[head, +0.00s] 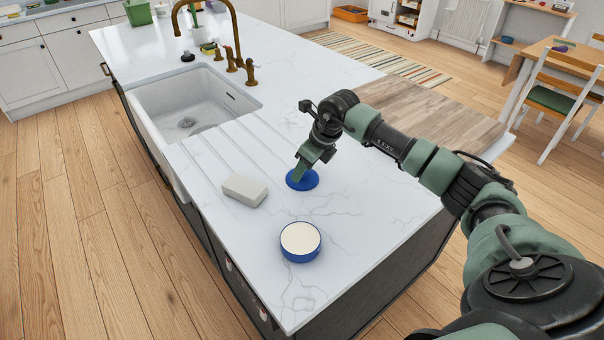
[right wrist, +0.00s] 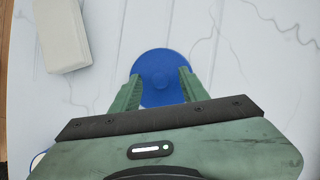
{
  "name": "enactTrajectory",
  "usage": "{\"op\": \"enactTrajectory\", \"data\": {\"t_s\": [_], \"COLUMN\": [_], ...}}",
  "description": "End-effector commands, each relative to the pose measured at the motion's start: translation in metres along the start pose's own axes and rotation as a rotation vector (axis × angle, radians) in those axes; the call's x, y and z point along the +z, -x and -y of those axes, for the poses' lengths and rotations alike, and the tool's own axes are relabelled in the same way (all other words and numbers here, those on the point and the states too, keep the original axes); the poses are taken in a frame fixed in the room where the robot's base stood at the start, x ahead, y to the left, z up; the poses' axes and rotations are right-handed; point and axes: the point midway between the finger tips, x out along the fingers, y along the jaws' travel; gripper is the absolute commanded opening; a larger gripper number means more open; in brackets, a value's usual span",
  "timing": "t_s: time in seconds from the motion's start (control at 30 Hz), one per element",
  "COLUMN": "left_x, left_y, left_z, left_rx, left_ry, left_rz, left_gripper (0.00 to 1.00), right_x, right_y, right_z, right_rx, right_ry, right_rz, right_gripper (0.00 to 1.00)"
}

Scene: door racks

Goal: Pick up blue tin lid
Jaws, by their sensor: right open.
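The blue tin lid (head: 302,180) is a flat blue disc on the white marbled counter, partly covered by my right gripper (head: 301,172) in the head view. The fingers of my right gripper (right wrist: 160,88) are open, one on each side of the lid's near part. I cannot tell whether they touch it. The blue tin (head: 300,243) with a cream-coloured top surface stands on the counter nearer to me. My left gripper is not in view.
A pale rectangular block (head: 244,190) lies left of the lid and also shows in the right wrist view (right wrist: 62,35). The sink (head: 190,105) and brass tap (head: 236,45) are farther back. A wooden board section (head: 440,110) lies at the right. The counter around the tin is clear.

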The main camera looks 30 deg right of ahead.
Motion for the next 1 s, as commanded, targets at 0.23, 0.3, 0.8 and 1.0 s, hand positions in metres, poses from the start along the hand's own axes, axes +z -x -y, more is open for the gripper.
{"op": "enactTrajectory", "data": {"t_s": [0.23,0.3,0.8,1.0], "left_x": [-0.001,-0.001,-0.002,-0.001], "left_y": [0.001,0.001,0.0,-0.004], "left_z": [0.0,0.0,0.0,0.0], "left_rx": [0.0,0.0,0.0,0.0], "left_ry": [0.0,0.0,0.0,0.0], "left_rz": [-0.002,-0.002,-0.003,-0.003], "left_gripper": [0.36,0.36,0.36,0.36], "right_x": [0.0,0.0,0.001,0.007], "right_y": [-0.006,-0.006,-0.004,0.011], "right_z": [0.0,0.0,0.0,0.001], "right_rx": [-0.001,-0.001,-0.001,-0.003], "right_ry": [0.001,0.001,0.0,0.0], "right_rz": [0.0,0.0,0.001,0.003], "right_gripper": [0.45,0.36,0.0,0.0]}}
